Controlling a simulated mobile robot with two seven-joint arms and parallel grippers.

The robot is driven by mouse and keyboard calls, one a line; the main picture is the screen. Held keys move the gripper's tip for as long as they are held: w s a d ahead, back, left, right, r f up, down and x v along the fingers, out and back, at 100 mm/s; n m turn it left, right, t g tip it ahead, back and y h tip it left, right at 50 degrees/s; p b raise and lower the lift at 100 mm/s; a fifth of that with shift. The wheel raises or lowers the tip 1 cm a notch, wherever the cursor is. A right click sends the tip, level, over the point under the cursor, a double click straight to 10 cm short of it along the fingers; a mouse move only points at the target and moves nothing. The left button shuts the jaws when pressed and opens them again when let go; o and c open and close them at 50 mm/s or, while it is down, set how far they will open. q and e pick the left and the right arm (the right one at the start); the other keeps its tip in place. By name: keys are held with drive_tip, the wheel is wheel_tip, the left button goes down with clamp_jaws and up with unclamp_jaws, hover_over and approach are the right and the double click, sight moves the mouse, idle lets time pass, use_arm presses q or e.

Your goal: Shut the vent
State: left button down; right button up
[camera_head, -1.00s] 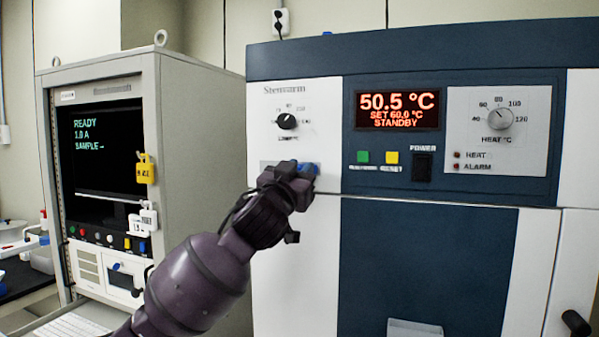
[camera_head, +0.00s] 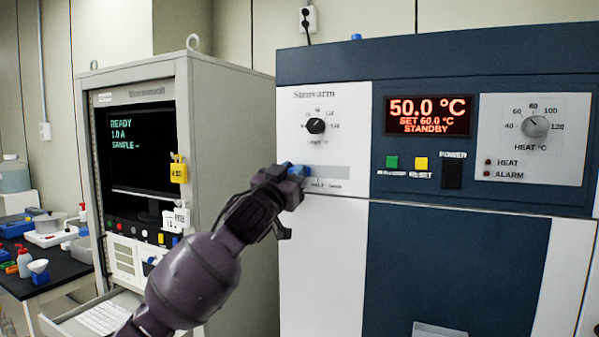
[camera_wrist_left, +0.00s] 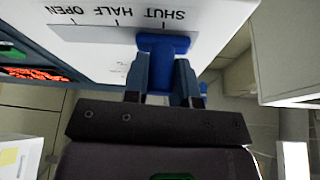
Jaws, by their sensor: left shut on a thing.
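The vent slider has a blue knob (camera_head: 299,171) on a grey strip (camera_head: 330,172) on the white left panel of the dryer, below the small dial. My left gripper (camera_head: 286,176) is shut on the knob at the left part of the strip and partly hides it. In the left wrist view, the blue knob (camera_wrist_left: 163,46) sits between the two fingers of the left gripper (camera_wrist_left: 162,78). The printed marks SHUT, HALF and OPEN (camera_wrist_left: 115,15) appear upside down there. The knob lines up with the SHUT mark. My right gripper is not in view.
The dryer's display (camera_head: 427,116) reads 50.0 °C, set 60.0 °C, standby. Green and yellow buttons (camera_head: 421,164) and a power switch (camera_head: 453,170) are to the right. An instrument cabinet (camera_head: 225,160) stands left, with a bench (camera_head: 50,275) beyond it.

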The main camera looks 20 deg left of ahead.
use_arm(q)
drive_tip(key=shift+a, duration=0.1)
drive_tip(key=c, duration=1.2)
unclamp_jaws()
drive_tip(key=shift+o, duration=1.4)
drive_tip(key=shift+a, duration=0.2)
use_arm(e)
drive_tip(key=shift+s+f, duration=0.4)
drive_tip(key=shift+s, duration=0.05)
use_arm(q)
drive_tip(key=shift+d, duration=0.15)
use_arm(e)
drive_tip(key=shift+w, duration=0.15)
